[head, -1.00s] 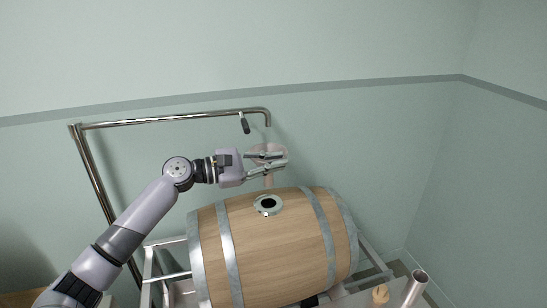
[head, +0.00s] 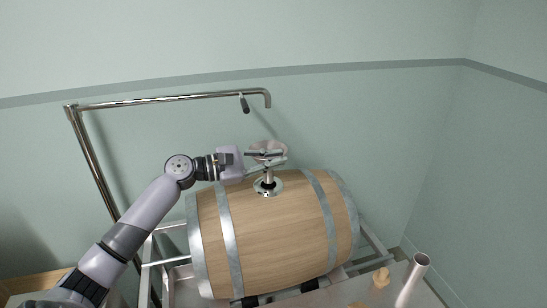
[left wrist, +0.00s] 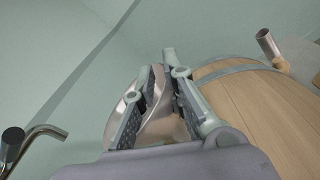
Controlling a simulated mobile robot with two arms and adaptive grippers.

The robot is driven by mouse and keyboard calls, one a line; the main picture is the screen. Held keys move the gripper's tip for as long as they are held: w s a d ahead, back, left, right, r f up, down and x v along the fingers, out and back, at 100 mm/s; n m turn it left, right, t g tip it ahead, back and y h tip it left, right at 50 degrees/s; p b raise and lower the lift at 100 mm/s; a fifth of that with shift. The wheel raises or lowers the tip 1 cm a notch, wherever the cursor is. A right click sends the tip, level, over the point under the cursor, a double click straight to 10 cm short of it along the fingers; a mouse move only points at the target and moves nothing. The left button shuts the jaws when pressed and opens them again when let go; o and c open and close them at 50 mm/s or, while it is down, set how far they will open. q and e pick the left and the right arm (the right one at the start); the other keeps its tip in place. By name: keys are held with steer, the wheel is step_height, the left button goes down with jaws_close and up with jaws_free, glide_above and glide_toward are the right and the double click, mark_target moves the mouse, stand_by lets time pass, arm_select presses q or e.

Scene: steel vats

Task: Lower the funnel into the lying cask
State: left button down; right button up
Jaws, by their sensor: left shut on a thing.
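The funnel (head: 266,147) is a shiny, pinkish-silver bowl with a narrow stem pointing down. The cask (head: 268,240) is pale wood with grey metal hoops and lies on its side. A metal ring (head: 277,188) surrounds the dark bung hole on its top. The stem's lower end meets the hole in the head view; I cannot tell how deep it is. My left gripper (head: 284,157) is shut on the funnel, just below its rim. In the left wrist view the funnel (left wrist: 165,127) shows between the fingers, and its stem is hidden. My right gripper is not in view.
A steel pipe frame (head: 170,98) with a downturned spout and dark handle (head: 245,104) stands behind my left arm. The cask rests on a metal cradle (head: 375,238). A metal tube (head: 413,280) and a small wooden piece (head: 381,278) stand at lower right.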

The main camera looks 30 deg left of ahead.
mark_target(273, 191)
arm_select(q)
steer(key=shift+r, duration=0.1)
stand_by(0.3)
steer(key=shift+p, duration=0.35)
steer(key=shift+f+b, duration=0.75)
steer(key=shift+f, duration=0.5)
steer(key=shift+f+b, duration=1.25)
steer(key=shift+f, duration=0.85)
steer(key=c, duration=1.6)
jaws_free()
steer(key=shift+o, duration=0.2)
